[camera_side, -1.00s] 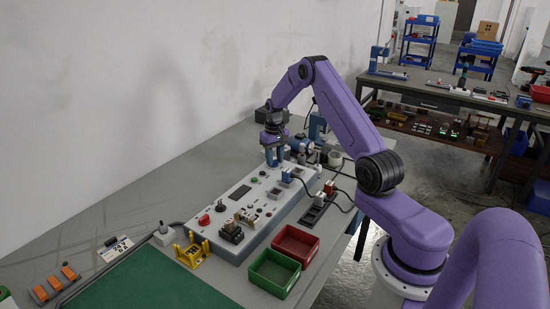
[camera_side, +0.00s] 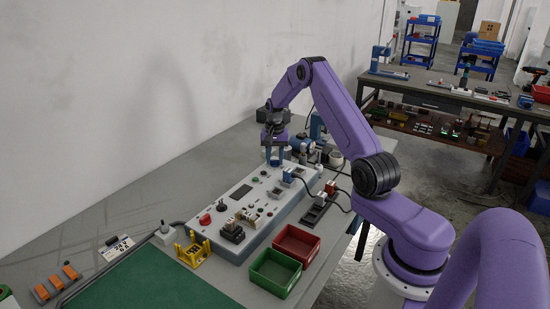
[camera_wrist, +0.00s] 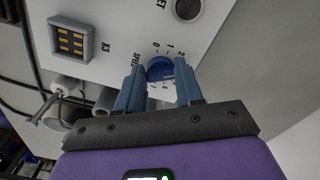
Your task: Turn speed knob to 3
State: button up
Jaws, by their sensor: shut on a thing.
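The speed knob (camera_wrist: 159,67) is a round blue knob on the white panel, in the wrist view. Printed numbers 0, 1 and 2 run around its upper side, and part of the word SPEED shows at its left. My gripper (camera_wrist: 159,78) has its two blue fingers on either side of the knob, shut on it. The fingers hide part of the scale, and I cannot read which number the knob points to. In the side view my gripper (camera_side: 275,160) points down at the far end of the panel (camera_side: 240,190) and hides the knob.
In the side view, a red tray (camera_side: 297,245), a green tray (camera_side: 275,271) and a yellow stand (camera_side: 194,250) stand around the panel. Cables run at its right.

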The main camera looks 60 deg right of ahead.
aim_at(275, 161)
dwell(0.4)
jog(key=o, duration=1)
jog(key=shift+o, duration=0.2)
jog(key=shift+r, duration=0.1)
notch_tip(275, 161, up, 17)
jog(key=shift+r, duration=0.15)
